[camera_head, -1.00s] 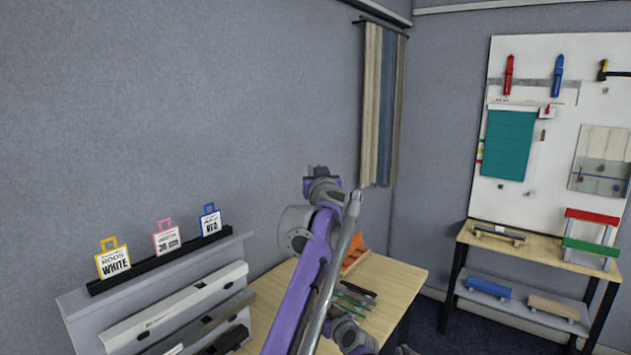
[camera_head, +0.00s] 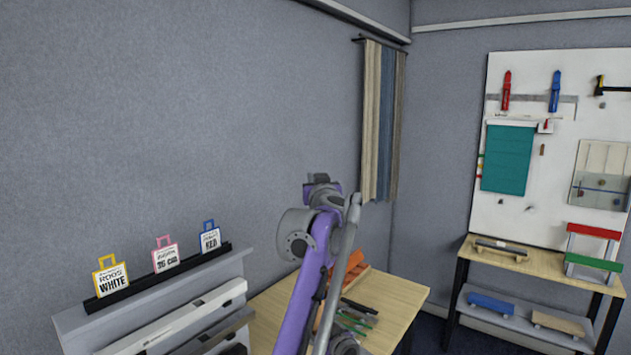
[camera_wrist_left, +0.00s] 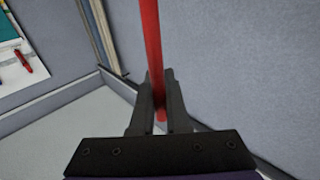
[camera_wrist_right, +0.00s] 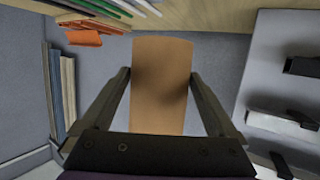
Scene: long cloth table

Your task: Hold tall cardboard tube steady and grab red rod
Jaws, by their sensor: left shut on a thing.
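The red rod (camera_wrist_left: 151,45) runs up through the left wrist view, and my left gripper (camera_wrist_left: 159,100) is shut on it near its visible lower end. A tan cardboard tube (camera_wrist_right: 161,85) shows in the right wrist view. It lies between the two fingers of my right gripper (camera_wrist_right: 160,73), which stand wide apart along its sides. I cannot tell whether the fingers press on it. My purple and grey arm crosses the middle of the head view, and both sets of fingertips are hard to make out there.
A wooden table (camera_head: 397,290) holds an orange piece (camera_head: 350,267) and several coloured rods. A grey rack (camera_head: 75,322) with labelled tags stands at the left. A tool board (camera_head: 550,215) and shelved bench (camera_head: 530,262) stand at the right. A curtain (camera_head: 384,120) hangs behind.

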